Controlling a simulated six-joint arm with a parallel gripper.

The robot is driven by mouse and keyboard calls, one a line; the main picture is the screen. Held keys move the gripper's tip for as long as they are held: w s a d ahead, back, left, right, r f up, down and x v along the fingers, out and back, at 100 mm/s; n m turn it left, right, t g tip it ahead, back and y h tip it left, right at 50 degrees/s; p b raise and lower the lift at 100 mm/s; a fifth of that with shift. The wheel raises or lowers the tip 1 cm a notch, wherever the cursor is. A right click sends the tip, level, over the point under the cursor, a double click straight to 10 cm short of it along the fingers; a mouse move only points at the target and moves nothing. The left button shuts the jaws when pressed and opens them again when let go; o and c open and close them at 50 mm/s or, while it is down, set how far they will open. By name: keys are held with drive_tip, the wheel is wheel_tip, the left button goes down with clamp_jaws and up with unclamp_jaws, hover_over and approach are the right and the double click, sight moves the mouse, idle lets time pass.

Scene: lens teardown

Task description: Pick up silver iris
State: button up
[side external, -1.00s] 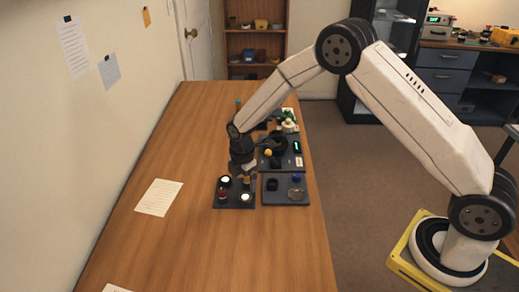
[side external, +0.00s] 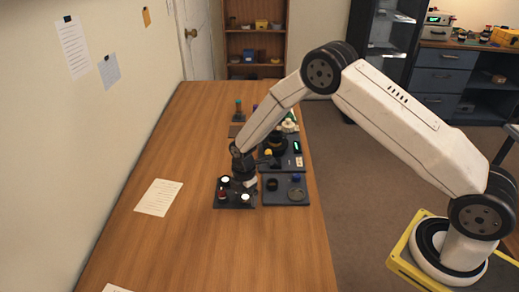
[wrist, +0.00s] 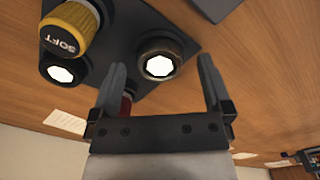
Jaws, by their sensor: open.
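A round dark-rimmed part with a bright eight-sided opening (wrist: 159,76) lies between and just beyond my fingertips in the wrist view. A similar black-rimmed part (wrist: 62,84) sits to its left. I cannot tell by colour which one is the silver iris. Both stand on a dark tray (side external: 237,206), where two bright round faces show in the side view. My gripper (wrist: 160,64) is open, low over this tray, with nothing between its fingers. In the side view my gripper (side external: 246,184) partly hides the tray.
A gold knurled ring marked SOFT (wrist: 72,28) stands close to the black-rimmed part. A red part (wrist: 126,104) shows behind my left finger. A second dark tray (side external: 285,199) adjoins on the right. The wooden table (side external: 200,235) is clear in front.

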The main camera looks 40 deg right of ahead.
drive_tip(key=shift+f, duration=0.2)
drive_tip(key=shift+c, duration=0.2)
drive_tip(key=c, duration=1.2)
drive_tip(key=shift+r, duration=0.2)
drive_tip(key=shift+c, duration=0.2)
drive_tip(key=shift+r, duration=0.8)
drive_tip(key=s+d+r, duration=0.1)
drive_tip(key=s+r, duration=1)
drive_tip(key=s, duration=0.3)
drive_tip(key=shift+d, duration=0.1)
